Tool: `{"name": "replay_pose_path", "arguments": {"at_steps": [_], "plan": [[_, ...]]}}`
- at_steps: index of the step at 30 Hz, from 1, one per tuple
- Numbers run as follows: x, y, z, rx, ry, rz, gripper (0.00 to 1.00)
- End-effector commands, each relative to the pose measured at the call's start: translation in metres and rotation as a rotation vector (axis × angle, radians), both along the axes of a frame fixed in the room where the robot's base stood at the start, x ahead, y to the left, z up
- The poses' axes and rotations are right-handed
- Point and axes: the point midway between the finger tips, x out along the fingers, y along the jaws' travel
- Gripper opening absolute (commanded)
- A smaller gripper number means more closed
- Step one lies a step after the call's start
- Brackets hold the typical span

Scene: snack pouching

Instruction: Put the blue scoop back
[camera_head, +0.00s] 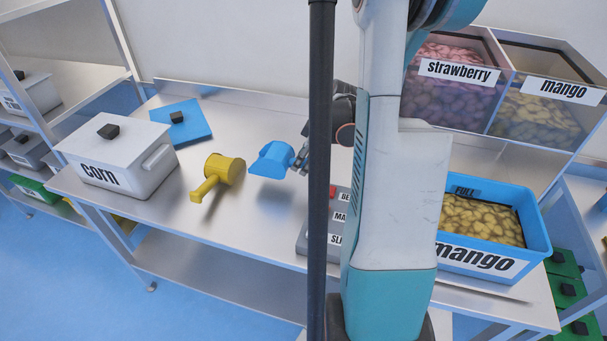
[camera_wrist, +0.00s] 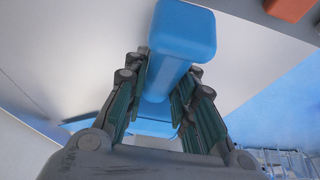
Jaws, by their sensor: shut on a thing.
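The blue scoop (camera_head: 272,160) is held in the air above the metal table, left of the dark pole in the head view. My gripper (camera_head: 301,160) is shut on it from the right, and part of my arm hides behind the pole. In the wrist view the blue scoop (camera_wrist: 182,32) runs between the fingers of my gripper (camera_wrist: 160,95), with a wide blue end near the top. A shadow lies on the table below the scoop in the head view.
A yellow scoop (camera_head: 219,172) is just left of the blue one. A white corn box (camera_head: 117,165), blue lid (camera_head: 180,122) and grey button panel (camera_head: 320,232) are on the table. A blue mango bin (camera_head: 538,235) is at right, below strawberry (camera_head: 459,70) and mango (camera_head: 563,90) bins.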

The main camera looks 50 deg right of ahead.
Motion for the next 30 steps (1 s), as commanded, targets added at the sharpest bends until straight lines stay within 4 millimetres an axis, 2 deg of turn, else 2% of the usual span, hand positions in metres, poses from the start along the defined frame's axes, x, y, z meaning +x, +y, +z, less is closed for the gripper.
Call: {"name": "replay_pose_path", "arguments": {"at_steps": [9,17,29,30], "plan": [[0.000,0.000,-0.040,0.000,0.000,0.000,0.01],[0.000,0.000,-0.041,0.000,0.000,0.000,0.01],[0.000,0.000,-0.052,0.000,0.000,0.000,0.01],[0.000,0.000,-0.051,0.000,0.000,0.000,0.34]]}}
